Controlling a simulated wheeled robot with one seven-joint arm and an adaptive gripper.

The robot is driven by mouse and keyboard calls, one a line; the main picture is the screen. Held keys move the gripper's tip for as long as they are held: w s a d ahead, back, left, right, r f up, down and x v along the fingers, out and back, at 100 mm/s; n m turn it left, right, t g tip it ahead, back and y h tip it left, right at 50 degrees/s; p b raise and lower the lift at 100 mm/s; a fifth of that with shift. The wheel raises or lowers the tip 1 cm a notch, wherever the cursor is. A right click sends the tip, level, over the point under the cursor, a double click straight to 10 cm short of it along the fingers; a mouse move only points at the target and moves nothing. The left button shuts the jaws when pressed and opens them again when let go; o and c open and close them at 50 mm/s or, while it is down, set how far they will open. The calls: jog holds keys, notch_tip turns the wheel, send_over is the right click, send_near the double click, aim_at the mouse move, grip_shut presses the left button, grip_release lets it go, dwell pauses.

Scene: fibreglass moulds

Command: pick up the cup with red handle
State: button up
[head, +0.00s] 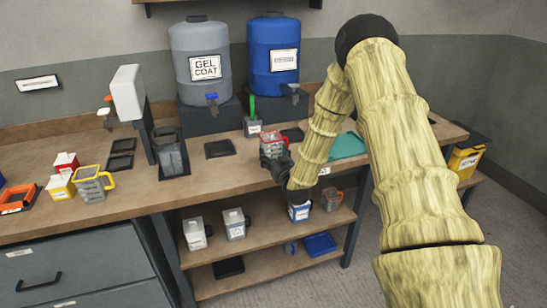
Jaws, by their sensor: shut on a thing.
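A clear grey measuring cup with red on it (271,148) is at the front part of the workbench, right of centre. My gripper (279,163) is dark and shut on this cup, coming from the right. The gripper and wrist cover part of the cup, so I cannot tell clearly whether its base touches the bench. Another cup with a reddish-orange handle (331,200) stands on the shelf below the bench. A similar clear cup with a yellow handle (93,184) stands at the left on the bench.
Grey (200,60) and blue (273,60) drums stand behind on dark stands. A container with a green handle (252,125) is close behind the held cup. A teal mat (347,146) lies right. Several containers fill the shelf below. The bench's front middle is clear.

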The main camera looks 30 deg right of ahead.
jog(key=shift+r, duration=0.85)
jog(key=b+v, duration=0.1)
jog(key=v, duration=0.4)
jog(key=r+b+v, duration=0.1)
jog(key=v, duration=0.4)
jog(key=r+b+v, duration=0.1)
jog(key=b+v, duration=0.1)
jog(key=v, duration=0.4)
jog(key=shift+s+d+r, duration=0.1)
jog(key=shift+d+r, duration=0.1)
jog(key=shift+d, duration=0.05)
jog(key=a+f+n+y, duration=0.1)
jog(key=a+f, duration=0.4)
jog(key=a, duration=0.4)
jog(key=a+f+n+y, duration=0.1)
jog(key=a+f, duration=0.4)
jog(key=a, duration=0.5)
jog(key=s+a+f+y, duration=0.1)
jog(key=a+f, duration=0.4)
jog(key=a, duration=0.5)
jog(key=shift+a+f+n+t+y, duration=0.3)
jog(key=shift+f+n+y, duration=0.1)
jog(key=shift+y, duration=0.3)
jog(key=shift+s, duration=0.1)
jog(key=s+f, duration=0.4)
jog(key=f, duration=0.1)
jog(key=s+f, duration=0.2)
jog(key=shift+s+f, duration=0.1)
jog(key=shift+f, duration=0.2)
jog(key=shift+d, duration=0.1)
